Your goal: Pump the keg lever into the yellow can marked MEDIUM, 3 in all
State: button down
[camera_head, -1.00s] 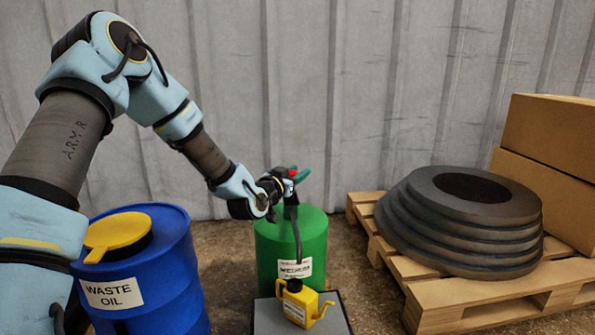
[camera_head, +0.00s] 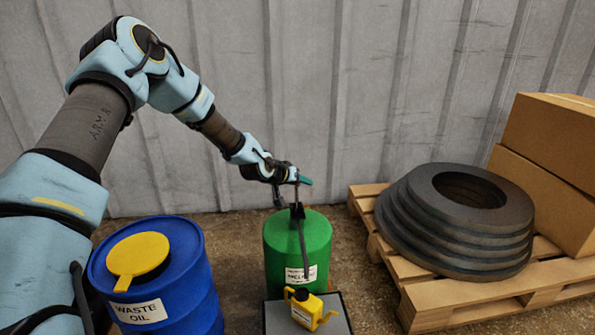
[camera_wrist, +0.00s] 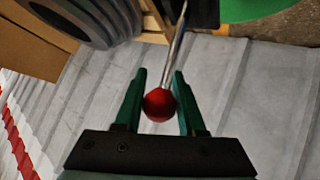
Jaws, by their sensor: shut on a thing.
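The green keg (camera_head: 298,250) stands on the floor at the middle of the head view, with a white label on its front. Its pump and black spout (camera_head: 302,245) rise from the top, and the spout hangs down toward the yellow can (camera_head: 306,308). The can stands upright on a grey platform (camera_head: 340,326) in front of the keg; its label is too small to read. My gripper (camera_head: 302,181) is above the keg. In the wrist view my gripper (camera_wrist: 159,100) is shut on the red ball knob (camera_wrist: 159,105) of the thin metal lever (camera_wrist: 175,50).
A blue waste oil drum (camera_head: 190,275) with a yellow lid funnel (camera_head: 137,258) stands to the left. A pallet (camera_head: 470,305) with stacked dark rings (camera_head: 425,240) and cardboard boxes (camera_head: 550,150) is at the right. A corrugated wall (camera_head: 390,80) closes the back.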

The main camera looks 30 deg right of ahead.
jog(key=shift+w+d+f, duration=0.15)
jog(key=shift+w+f, duration=0.3)
jog(key=shift+f, duration=0.5)
jog(key=c, duration=0.9)
grip_release()
jog(key=o, duration=0.4)
jog(key=shift+r, duration=0.2)
jog(key=p+v, duration=0.2)
jog(key=v, duration=0.8)
jog(key=shift+a+r, duration=0.25)
